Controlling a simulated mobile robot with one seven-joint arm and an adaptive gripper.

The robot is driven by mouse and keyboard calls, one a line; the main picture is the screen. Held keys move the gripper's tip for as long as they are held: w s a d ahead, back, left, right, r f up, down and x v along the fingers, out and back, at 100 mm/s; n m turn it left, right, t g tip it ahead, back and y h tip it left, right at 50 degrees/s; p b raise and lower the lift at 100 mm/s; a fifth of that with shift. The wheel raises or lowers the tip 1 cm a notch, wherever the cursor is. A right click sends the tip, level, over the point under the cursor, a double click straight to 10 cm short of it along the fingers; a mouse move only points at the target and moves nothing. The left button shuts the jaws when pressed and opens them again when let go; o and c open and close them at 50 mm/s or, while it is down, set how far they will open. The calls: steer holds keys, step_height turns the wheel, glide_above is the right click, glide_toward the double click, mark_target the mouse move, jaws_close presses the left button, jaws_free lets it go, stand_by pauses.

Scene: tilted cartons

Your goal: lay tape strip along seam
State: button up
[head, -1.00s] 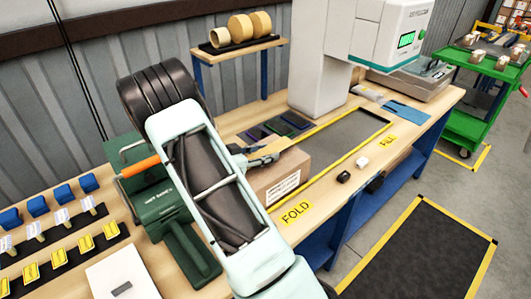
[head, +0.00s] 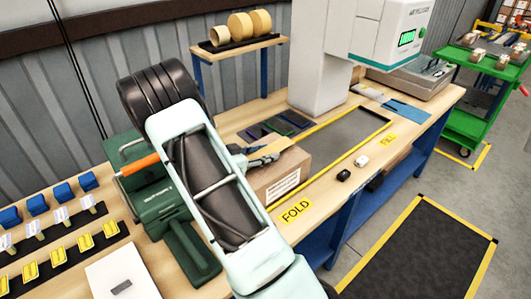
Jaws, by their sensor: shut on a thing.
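A brown carton (head: 283,183) with a white printed label stands on the bench beside the FOLD marking, partly hidden behind my arm. My gripper (head: 272,157) is over the carton's top, close to its upper face. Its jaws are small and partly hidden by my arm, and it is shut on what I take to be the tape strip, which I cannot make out. The carton's seam is also hidden or too small to see.
A green machine (head: 160,205) with an orange handle stands left of my arm. Tape rolls (head: 240,27) sit on a raised shelf (head: 205,52). A grey mat (head: 355,130) lies right of the carton. A white machine (head: 385,30) overhangs the bench's back.

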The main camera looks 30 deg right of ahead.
stand_by(0.3)
steer(key=o, duration=0.7)
steer(key=shift+o, duration=0.5)
steer(key=o, duration=0.5)
steer(key=shift+r+p, duration=2.95)
steer(key=shift+r, duration=0.6)
